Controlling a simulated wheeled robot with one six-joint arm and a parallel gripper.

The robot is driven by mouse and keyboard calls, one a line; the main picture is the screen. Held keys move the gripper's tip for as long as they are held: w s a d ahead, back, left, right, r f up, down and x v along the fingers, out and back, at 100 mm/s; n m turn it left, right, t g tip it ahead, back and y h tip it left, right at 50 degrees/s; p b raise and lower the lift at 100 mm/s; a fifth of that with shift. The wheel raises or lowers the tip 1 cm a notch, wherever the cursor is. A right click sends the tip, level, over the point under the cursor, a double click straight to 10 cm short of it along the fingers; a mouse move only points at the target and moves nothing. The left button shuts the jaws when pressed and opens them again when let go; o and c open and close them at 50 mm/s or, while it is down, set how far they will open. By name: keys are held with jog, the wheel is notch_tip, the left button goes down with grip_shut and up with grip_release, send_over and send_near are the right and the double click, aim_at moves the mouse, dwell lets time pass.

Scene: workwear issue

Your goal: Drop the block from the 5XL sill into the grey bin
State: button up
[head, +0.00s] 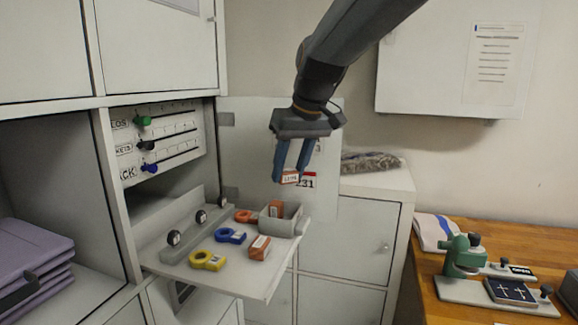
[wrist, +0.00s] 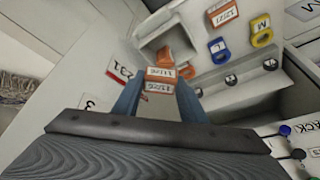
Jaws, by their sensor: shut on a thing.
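My gripper (head: 291,176) is shut on an orange block (head: 289,178) with a white label, held in the air above and slightly right of the grey bin (head: 296,226). The held block (wrist: 158,86) also shows between the fingers in the wrist view, its label too small to read surely. The small open-topped grey bin stands at the right back of the pull-out shelf, and an orange block (head: 276,208) is inside it. Another labelled orange block (head: 260,247) lies on the shelf in front of the bin. I cannot make out a 5XL marking.
Red (head: 246,216), blue (head: 231,235) and yellow (head: 207,261) ring tags lie on the shelf (head: 262,285) left of the bin. Several round pegs line its left ledge. A slider panel (head: 160,140) is behind. A wooden bench (head: 440,313) with a green press stands right.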

jog(key=shift+f+b, duration=0.3)
jog(key=shift+f, duration=0.3)
jog(key=o, duration=1.2)
jog(key=shift+b+v, duration=0.95)
jog(key=shift+v, duration=3)
